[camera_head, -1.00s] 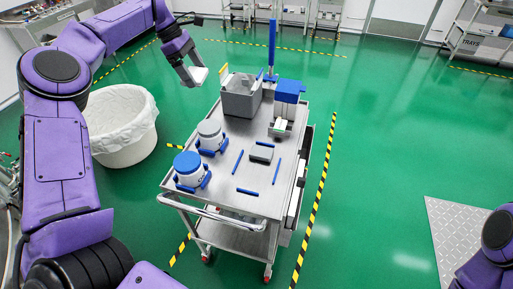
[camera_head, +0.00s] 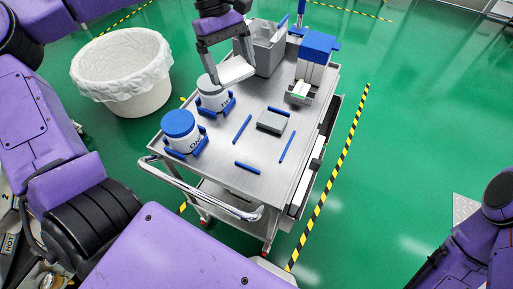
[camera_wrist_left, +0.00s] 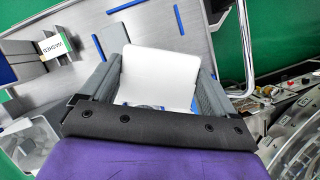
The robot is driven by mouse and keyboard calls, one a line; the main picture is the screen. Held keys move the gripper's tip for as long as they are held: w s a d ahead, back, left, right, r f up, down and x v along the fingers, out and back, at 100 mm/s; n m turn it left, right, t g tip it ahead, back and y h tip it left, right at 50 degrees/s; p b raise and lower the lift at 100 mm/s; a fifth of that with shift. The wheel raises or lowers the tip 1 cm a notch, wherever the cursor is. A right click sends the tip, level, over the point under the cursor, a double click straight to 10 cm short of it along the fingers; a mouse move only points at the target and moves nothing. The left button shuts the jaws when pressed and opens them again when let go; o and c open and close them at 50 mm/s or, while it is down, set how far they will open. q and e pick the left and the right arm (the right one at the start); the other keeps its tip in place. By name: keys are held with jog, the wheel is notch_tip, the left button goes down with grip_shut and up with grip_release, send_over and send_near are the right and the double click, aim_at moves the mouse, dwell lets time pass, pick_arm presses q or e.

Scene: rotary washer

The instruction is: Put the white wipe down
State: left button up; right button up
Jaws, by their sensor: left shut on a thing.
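The white wipe (camera_head: 237,70) is a flat pale piece in the jaws of my left gripper (camera_head: 230,76). In the left wrist view, the wipe (camera_wrist_left: 160,76) spans the space between the two grey fingers of my left gripper (camera_wrist_left: 153,88), which is shut on it. In the head view, it appears over the back left part of the steel cart (camera_head: 215,160), just above the grey-lidded jar (camera_head: 212,97) and partly overlapping it. Contact with the jar cannot be told. My right gripper is out of view.
A blue-lidded jar (camera_head: 181,126), a grey block (camera_head: 272,122) and several blue strips are on the cart. A grey box (camera_head: 270,52) and a blue-topped stand (camera_head: 317,50) are at its back. A white-lined bin (camera_head: 122,72) stands left. Bare cart top lies between.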

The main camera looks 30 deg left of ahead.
pick_arm(q)
jog(key=s+d+f+m+g+y+b, duration=0.1)
jog(key=s+d+f+m+b, duration=0.3)
jog(key=s, duration=0.5)
jog(key=s+d+f+m+g+y+b, duration=0.1)
jog(key=s+d+f+m+b, duration=0.1)
jog(key=s+d+f+m, duration=0.45)
jog(key=n+p, duration=0.2)
jog(key=n, duration=0.1)
send_over(256, 156)
jog(key=w, duration=0.1)
jog(key=f, duration=0.8)
jog(key=shift+w+a+f, duration=0.15)
jog(key=shift+a+f, duration=0.2)
notch_tip(256, 156, down, 3)
jog(key=shift+r, duration=0.2)
jog(key=shift+f, duration=0.1)
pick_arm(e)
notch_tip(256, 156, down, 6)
pick_arm(q)
jog(key=shift+f, duration=0.1)
jog(key=o, duration=0.7)
jog(key=shift+c, duration=0.2)
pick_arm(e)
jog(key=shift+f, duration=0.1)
